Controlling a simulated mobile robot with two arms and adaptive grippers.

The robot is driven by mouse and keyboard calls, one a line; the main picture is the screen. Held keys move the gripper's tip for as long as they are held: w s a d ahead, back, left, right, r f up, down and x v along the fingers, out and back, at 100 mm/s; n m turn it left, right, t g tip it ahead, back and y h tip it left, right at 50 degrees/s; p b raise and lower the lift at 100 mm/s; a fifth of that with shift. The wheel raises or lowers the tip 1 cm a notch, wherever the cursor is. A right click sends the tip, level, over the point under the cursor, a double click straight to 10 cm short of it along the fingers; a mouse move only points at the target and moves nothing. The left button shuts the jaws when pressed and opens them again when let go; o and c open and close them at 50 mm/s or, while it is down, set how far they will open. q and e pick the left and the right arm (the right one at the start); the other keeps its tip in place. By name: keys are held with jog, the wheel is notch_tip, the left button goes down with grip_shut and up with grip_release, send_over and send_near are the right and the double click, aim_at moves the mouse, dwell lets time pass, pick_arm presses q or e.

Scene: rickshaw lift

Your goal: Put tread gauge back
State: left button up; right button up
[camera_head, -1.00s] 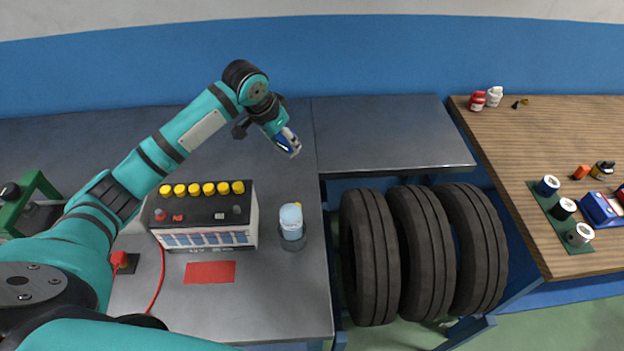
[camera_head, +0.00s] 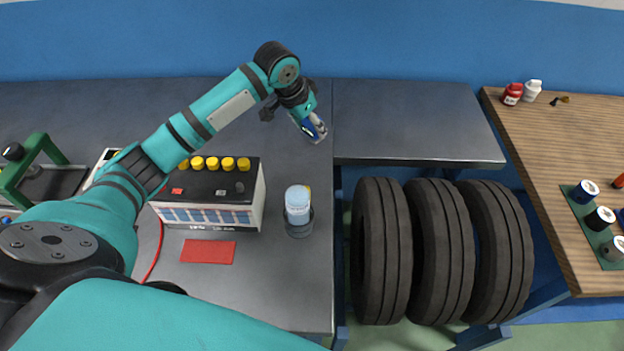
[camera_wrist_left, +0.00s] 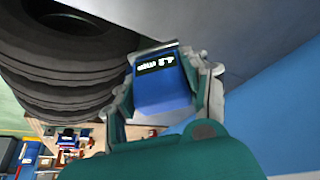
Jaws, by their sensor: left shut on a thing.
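The tread gauge (camera_head: 316,128) appears to be the small blue device with a display in my left gripper. My left gripper (camera_head: 312,132) is shut on it, over the grey bench near the seam with the shelf behind the tyres. In the left wrist view the blue gauge (camera_wrist_left: 165,88) sits between the two fingers (camera_wrist_left: 163,98), with its display showing lit digits too small to read surely. My right gripper is out of view.
A battery with yellow caps (camera_head: 210,205), a red mat (camera_head: 208,251) and a clear bottle (camera_head: 298,204) stand on the grey bench (camera_head: 270,290). Several black tyres (camera_head: 440,250) stand right of it. A wooden table (camera_head: 540,190) at right holds bottles, canisters and a green mat (camera_head: 590,225).

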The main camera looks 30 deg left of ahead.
aim_at(308, 133)
pick_arm(q)
notch_tip(308, 133, down, 4)
jog(key=shift+r+b, duration=0.25)
jog(key=shift+b, duration=1)
jog(key=shift+f+b, duration=0.45)
jog(key=shift+f, duration=0.05)
notch_tip(308, 133, down, 5)
jog(key=shift+f+p, duration=0.1)
jog(key=shift+p, duration=0.4)
jog(key=shift+f, duration=2.35)
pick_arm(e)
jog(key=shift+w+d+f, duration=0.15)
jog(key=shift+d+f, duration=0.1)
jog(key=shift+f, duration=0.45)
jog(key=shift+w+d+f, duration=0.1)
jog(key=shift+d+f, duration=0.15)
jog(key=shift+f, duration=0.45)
pick_arm(q)
jog(key=o, duration=1)
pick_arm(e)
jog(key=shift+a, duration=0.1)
